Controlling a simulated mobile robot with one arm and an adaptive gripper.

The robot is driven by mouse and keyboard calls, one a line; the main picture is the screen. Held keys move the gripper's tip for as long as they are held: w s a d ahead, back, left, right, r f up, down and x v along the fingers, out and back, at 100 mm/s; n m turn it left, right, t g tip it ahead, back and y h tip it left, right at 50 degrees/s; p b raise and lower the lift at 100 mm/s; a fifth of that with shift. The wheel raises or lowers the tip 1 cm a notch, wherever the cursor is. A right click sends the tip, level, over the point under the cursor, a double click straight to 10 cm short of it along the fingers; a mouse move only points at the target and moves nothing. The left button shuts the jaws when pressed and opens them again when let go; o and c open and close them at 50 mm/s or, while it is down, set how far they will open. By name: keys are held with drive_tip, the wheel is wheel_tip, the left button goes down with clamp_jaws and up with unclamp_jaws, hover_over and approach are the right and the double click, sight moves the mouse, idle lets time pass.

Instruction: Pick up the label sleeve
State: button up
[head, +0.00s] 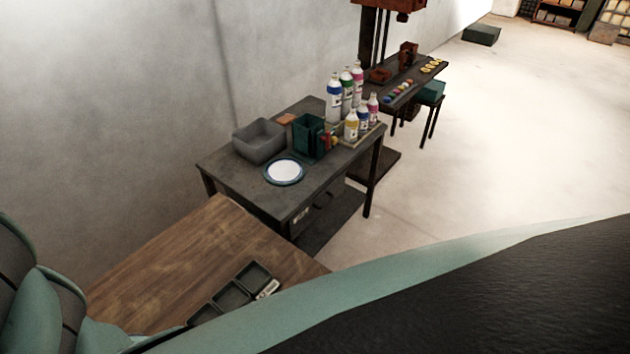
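I cannot clearly make out a label sleeve. A small pale piece with dark marks (267,289) lies at the right end of a dark compartment tray (231,297) on the wooden table; it is too small to tell whether it is a label sleeve. My gripper is not in view. Parts of my own arm, teal and black, fill the lower right and lower left and hide the near part of the wooden table.
The wooden table (172,262) is mostly bare. Behind it, a dark table (226,177) holds a grey bin (258,141), a white-topped round dish (284,171), a green container (307,135) and several bottles (334,102). A farther bench (440,66) stands by the wall. Open floor (500,150) lies right.

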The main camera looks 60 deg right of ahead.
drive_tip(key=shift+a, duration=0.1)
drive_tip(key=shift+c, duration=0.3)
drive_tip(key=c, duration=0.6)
